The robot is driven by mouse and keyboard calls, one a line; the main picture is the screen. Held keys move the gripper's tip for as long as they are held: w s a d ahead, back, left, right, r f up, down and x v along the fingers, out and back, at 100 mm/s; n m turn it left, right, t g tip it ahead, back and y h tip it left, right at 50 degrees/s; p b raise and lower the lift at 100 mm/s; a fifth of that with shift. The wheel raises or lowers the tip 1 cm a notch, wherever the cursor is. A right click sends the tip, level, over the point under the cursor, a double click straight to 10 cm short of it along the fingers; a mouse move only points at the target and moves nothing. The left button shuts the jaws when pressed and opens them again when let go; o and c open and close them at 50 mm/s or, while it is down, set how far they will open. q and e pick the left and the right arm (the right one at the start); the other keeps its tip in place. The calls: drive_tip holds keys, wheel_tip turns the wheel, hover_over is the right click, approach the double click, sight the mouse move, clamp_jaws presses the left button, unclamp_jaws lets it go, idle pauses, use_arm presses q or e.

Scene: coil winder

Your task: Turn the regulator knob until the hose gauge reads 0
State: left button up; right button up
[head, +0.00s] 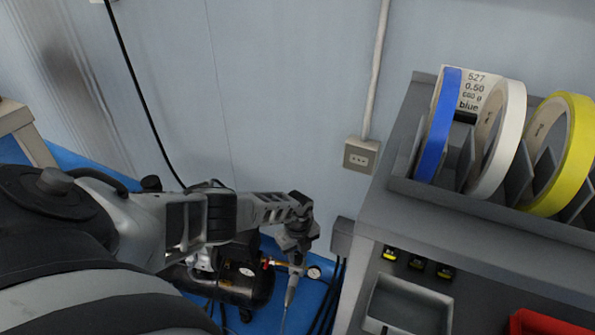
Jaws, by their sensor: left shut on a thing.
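The black compressor (248,290) stands on the blue floor, low in the middle. A round white hose gauge (314,272) shows just right of my left gripper; its needle is too small to read. Another white gauge (247,271) sits on the compressor. My left gripper (291,291) points down at the fittings between the compressor and the hose gauge. It is shut on what seems to be the regulator knob, which the fingers and wrist hide. My right gripper is out of view.
A grey bench (480,222) with a rack of tape-like rolls, blue, white and yellow, stands close on the right. A grey tray (408,307) and a red bin (545,323) are below. Dark hoses (327,300) hang beside the bench. A wall socket (360,157) is behind.

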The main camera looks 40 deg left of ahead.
use_arm(q)
drive_tip(key=shift+r+n+p, duration=0.1)
drive_tip(key=shift+n+p, duration=0.2)
drive_tip(key=shift+n, duration=0.7)
drive_tip(key=n, duration=0.2)
drive_tip(key=shift+n+p, duration=0.3)
drive_tip(key=n, duration=0.2)
drive_tip(key=shift+n, duration=0.4)
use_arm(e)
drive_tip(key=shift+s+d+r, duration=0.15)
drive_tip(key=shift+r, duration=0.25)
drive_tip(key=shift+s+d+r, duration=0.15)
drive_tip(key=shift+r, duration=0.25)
use_arm(q)
drive_tip(key=shift+n, duration=4)
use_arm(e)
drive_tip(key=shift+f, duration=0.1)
